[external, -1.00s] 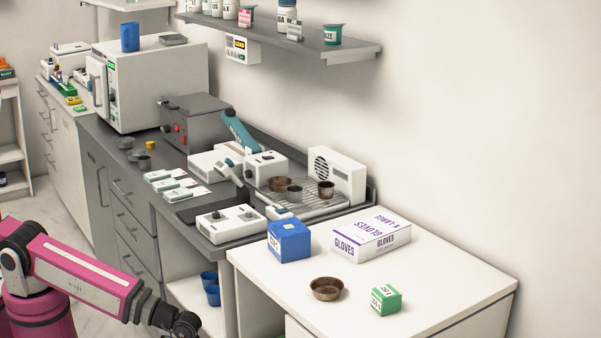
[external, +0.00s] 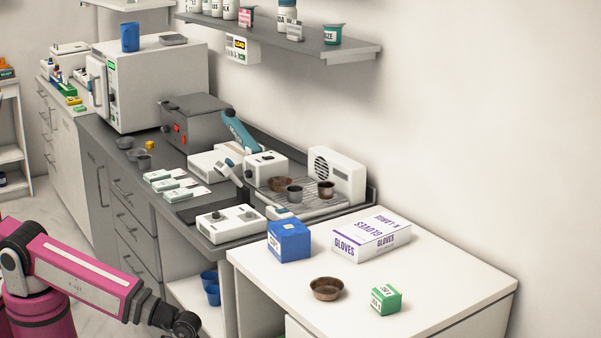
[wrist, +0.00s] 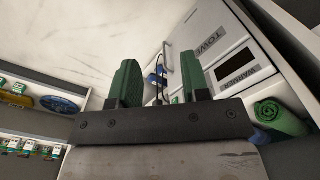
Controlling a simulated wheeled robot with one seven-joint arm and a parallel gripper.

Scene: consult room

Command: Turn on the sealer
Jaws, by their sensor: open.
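A white device with a long blue-topped lever (external: 241,131), which looks like the sealer, stands on the grey counter in the external view. Its lever is raised; its switch state is too small to tell. My gripper (wrist: 160,82) shows in the wrist view with its two green fingers apart and nothing between them. In the external view my arm is at the bottom left, in front of the counter and well away from the device; its fingers are not visible there. The sealer is not recognisable in the wrist view.
A grey box with red switches (external: 193,121) stands behind the device. A white control unit (external: 231,222) and a rack with small bowls (external: 328,203) are close by. A white table (external: 440,280) juts out at right. The wrist view shows a towel warmer (wrist: 225,50).

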